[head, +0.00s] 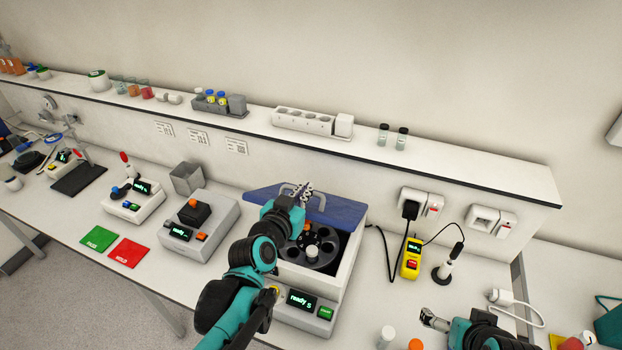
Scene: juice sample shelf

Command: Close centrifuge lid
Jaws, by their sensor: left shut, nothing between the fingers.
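The centrifuge (341,285) stands on the bench with its blue lid (345,211) raised at the back. My left arm covers the left part of the centrifuge. My right gripper (430,317) is low at the right, over the bench, away from the centrifuge; its fingers are too small to read.
A grey device (200,226) stands left of the centrifuge. A yellow meter (411,258) and a dark cable are to its right. Green (99,239) and red (128,252) mats lie at the front left. A shelf (460,175) runs along the wall behind.

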